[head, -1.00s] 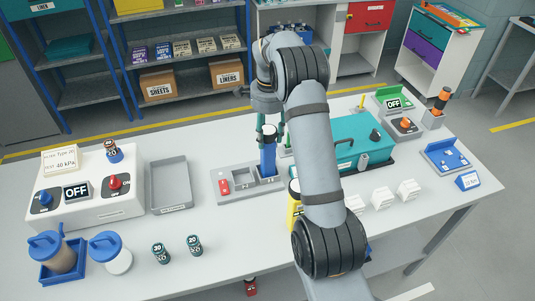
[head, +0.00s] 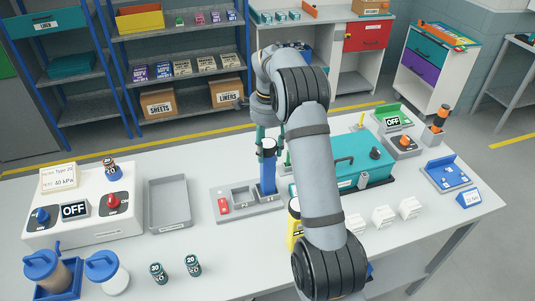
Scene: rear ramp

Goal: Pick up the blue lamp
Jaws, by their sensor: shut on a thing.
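The blue lamp (head: 268,174) is a tall blue cylinder with a dark top. It stands upright at the right end of a grey holder (head: 232,211) on the white table. My gripper (head: 269,141) reaches down from above and is shut on the lamp's upper part, with teal fingers on either side. The lamp's foot still appears to be at its slot in the holder; any gap beneath it cannot be made out.
A red item (head: 223,206) sits at the holder's left end. A grey tray (head: 168,226) lies to the left, a teal case (head: 347,168) close to the right. A yellow object (head: 294,222) stands in front, partly behind my arm. Two small jars (head: 193,265) stand near the front.

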